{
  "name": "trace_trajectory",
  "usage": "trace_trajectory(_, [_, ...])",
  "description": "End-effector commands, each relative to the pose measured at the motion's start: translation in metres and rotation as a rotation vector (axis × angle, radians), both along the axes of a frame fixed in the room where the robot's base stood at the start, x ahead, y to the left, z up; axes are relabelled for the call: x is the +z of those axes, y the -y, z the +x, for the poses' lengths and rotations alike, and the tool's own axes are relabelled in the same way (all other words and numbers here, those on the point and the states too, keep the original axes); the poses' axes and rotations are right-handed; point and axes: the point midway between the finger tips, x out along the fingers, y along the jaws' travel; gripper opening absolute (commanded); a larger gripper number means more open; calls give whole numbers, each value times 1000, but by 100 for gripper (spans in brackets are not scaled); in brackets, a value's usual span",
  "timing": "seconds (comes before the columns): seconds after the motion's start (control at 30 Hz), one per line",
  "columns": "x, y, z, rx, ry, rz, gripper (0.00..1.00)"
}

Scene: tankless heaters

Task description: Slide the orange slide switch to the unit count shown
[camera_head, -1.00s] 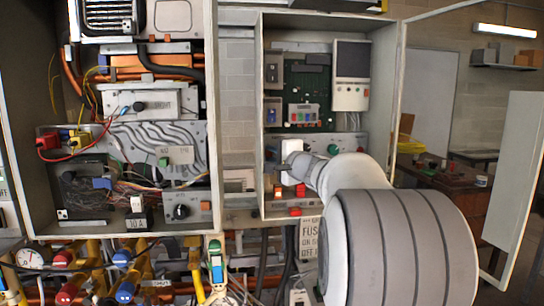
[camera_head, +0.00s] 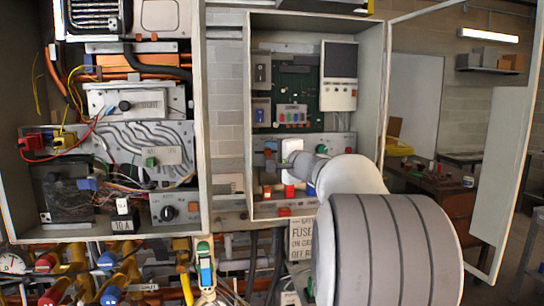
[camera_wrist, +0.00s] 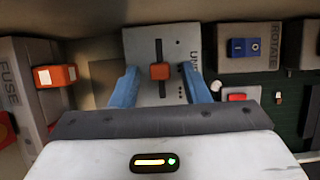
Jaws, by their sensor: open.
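The orange slide switch (camera_wrist: 160,71) is a small square knob on a dark straight slot in a grey plate (camera_wrist: 141,46). It stands about the middle of the slot in the wrist view. Small dark dots mark the plate, one near the slot's far end and several near its closer end. Lettering beginning "UN" runs along the plate's right edge, partly hidden. My gripper (camera_wrist: 161,73) is open, with one blue finger on each side of the knob and gaps between. In the head view my gripper (camera_head: 291,150) hides the switch.
A fuse box with an orange block (camera_wrist: 56,76) lies left of the plate in the wrist view. A blue rocker (camera_wrist: 245,47) on a "ROTATE" box and a red button (camera_wrist: 238,97) lie to the right. The cabinet's side walls (camera_head: 369,90) and open door (camera_head: 505,170) flank my arm.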

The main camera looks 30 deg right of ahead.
Motion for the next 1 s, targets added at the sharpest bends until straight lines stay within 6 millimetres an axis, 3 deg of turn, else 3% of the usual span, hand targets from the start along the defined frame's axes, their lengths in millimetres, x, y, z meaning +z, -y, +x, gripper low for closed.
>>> trace_trajectory(0.17, [-1,2,-12,-1,1,-2,42])
trace_trajectory(0.53, [-1,8,-70,-2,1,-1,42])
trace_trajectory(1.0, [0,8,-77,2,0,0,42])
